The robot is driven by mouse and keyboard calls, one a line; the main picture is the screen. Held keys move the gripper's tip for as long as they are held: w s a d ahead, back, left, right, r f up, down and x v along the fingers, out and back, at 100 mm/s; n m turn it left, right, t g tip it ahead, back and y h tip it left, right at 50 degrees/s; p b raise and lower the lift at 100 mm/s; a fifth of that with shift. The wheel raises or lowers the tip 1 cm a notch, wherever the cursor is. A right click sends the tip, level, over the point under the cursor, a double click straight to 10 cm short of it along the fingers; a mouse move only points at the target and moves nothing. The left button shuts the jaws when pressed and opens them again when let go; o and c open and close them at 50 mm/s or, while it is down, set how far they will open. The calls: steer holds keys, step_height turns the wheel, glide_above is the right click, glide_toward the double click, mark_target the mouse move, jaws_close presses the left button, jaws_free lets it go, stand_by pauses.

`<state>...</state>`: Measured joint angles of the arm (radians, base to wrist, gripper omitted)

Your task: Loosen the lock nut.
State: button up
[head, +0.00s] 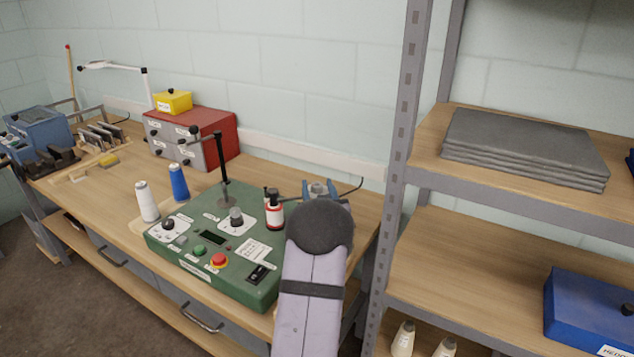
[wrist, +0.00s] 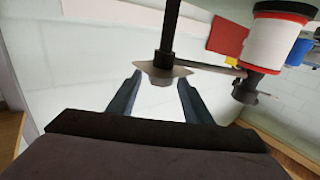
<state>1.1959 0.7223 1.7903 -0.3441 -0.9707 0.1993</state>
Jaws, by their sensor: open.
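My gripper (head: 318,188) is at the right end of the green control box (head: 175,245), beyond my arm in the head view. In the wrist view its two blue-grey fingers (wrist: 159,82) stand apart. A dark upright rod (wrist: 170,28) with a flared, wing-like grey piece (wrist: 160,70) shows between and beyond the fingertips. I cannot tell whether the fingers touch that piece, or whether it is the lock nut. In the head view no lock nut can be made out; my arm hides part of the box's right side.
A red-and-white spool (head: 275,213) stands close left of my gripper. A black post (head: 222,170) rises from the box. White (head: 147,203) and blue (head: 179,184) cones stand left of it. A metal shelf upright (head: 405,110) is close on the right.

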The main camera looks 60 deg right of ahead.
steer(key=shift+w+d, duration=0.45)
steer(key=shift+d, duration=0.15)
steer(key=c, duration=1.1)
steer(key=shift+n+t+y, duration=0.3)
steer(key=shift+t, duration=0.1)
steer(key=shift+d, duration=0.1)
steer(key=shift+r+n+t+y, duration=0.1)
steer(key=shift+n+t+y, duration=1)
steer(key=shift+t+y, duration=0.15)
